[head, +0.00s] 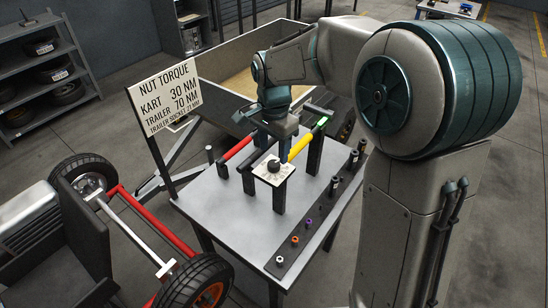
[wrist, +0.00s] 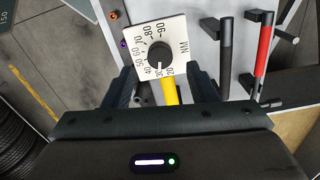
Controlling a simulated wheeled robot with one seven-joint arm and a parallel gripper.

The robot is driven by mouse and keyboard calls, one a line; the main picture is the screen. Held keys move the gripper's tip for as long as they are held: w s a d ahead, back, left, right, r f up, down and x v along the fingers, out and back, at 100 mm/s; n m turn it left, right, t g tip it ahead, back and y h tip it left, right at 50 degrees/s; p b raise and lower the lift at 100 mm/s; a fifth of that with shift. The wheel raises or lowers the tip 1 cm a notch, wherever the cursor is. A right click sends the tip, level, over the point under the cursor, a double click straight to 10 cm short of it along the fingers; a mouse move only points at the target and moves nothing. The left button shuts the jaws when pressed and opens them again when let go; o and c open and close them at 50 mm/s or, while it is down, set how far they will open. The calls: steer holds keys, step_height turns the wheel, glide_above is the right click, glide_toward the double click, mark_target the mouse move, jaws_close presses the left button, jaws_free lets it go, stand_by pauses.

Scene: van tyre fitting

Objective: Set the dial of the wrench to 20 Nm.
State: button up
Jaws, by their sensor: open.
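The wrench (head: 298,149) has a yellow handle and lies across black stands on the grey table. Its white dial plate (head: 264,176) faces up at the near end, with a black knob (head: 274,166) in the middle. In the wrist view the plate (wrist: 176,33) carries numbers up to 90 around the knob (wrist: 159,55). A small light mark on the knob appears to point down, near 30; it is too small to be sure. My gripper (wrist: 162,82) is open above the plate, its dark fingers to either side and apart from the knob. It also shows in the head view (head: 276,136).
A red-handled tool (head: 238,148) and a black one lie beside the wrench. A dark rail (head: 310,225) with several sockets runs along the table's right side. A nut torque sign (head: 165,95) stands at the table's left. A kart is at lower left, a trailer behind.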

mark_target(274, 163)
steer(key=shift+f, duration=2.2)
steer(key=shift+c, duration=0.3)
steer(key=c, duration=0.9)
steer(key=shift+n, duration=0.3)
steer(key=shift+n+b, duration=0.35)
steer(key=shift+n, duration=2.35)
steer(key=o, duration=1)
steer(key=shift+c, duration=0.2)
